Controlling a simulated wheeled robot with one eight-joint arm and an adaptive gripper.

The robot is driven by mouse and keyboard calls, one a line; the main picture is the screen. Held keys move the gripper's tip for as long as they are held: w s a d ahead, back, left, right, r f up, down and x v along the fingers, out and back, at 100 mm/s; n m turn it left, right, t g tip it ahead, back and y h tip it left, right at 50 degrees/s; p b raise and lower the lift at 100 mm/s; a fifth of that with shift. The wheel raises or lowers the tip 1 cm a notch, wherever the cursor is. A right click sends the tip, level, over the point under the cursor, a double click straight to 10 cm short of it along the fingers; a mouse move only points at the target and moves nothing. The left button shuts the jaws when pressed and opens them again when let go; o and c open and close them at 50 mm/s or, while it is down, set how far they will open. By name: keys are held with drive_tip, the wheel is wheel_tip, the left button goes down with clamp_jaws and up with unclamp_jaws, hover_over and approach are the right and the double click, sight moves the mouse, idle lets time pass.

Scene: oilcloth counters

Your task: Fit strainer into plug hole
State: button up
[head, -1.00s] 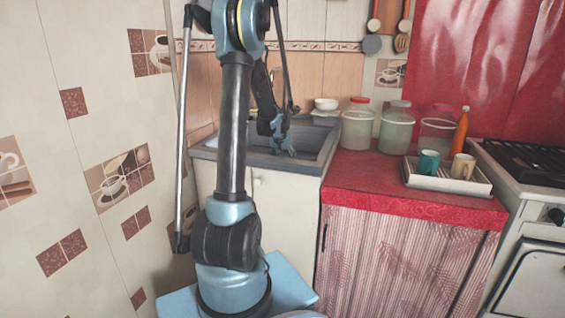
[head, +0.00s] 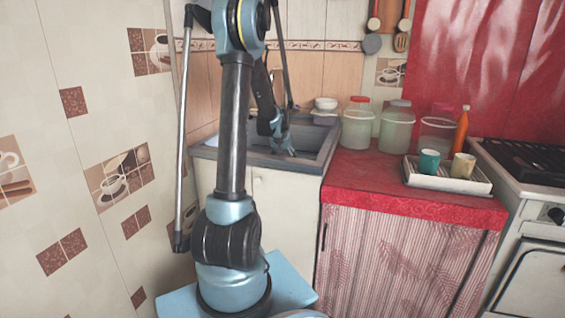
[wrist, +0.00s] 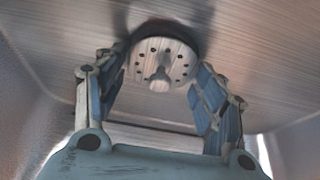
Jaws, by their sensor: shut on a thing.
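The strainer (wrist: 160,68) is a round pale metal disc with a ring of small holes and a central knob. It shows in the wrist view between the two blue fingers of my gripper (wrist: 160,75), which are shut on it at its sides. A dark crescent of the plug hole (wrist: 158,27) shows behind its upper edge. Whether the disc is seated or just above the hole I cannot tell. In the head view my gripper (head: 285,148) reaches down into the grey sink (head: 245,164); the strainer is hidden there.
A white bowl (head: 325,104) stands on the sink's back right corner. Right of the sink, the red counter (head: 365,179) holds several lidded jars (head: 358,128), an orange bottle (head: 461,130) and a tray (head: 448,182) with two cups. The tiled wall is close on the left.

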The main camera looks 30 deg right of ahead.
drive_tip(key=shift+s+f, duration=0.1)
drive_tip(key=shift+f, duration=0.4)
idle(0.8)
drive_tip(key=shift+a+f, duration=0.1)
drive_tip(key=shift+f, duration=0.05)
drive_tip(key=shift+c, duration=1.2)
drive_tip(key=o, duration=1.4)
drive_tip(key=shift+f, duration=0.1)
drive_tip(key=shift+r, duration=0.2)
drive_tip(key=shift+r, duration=3.9)
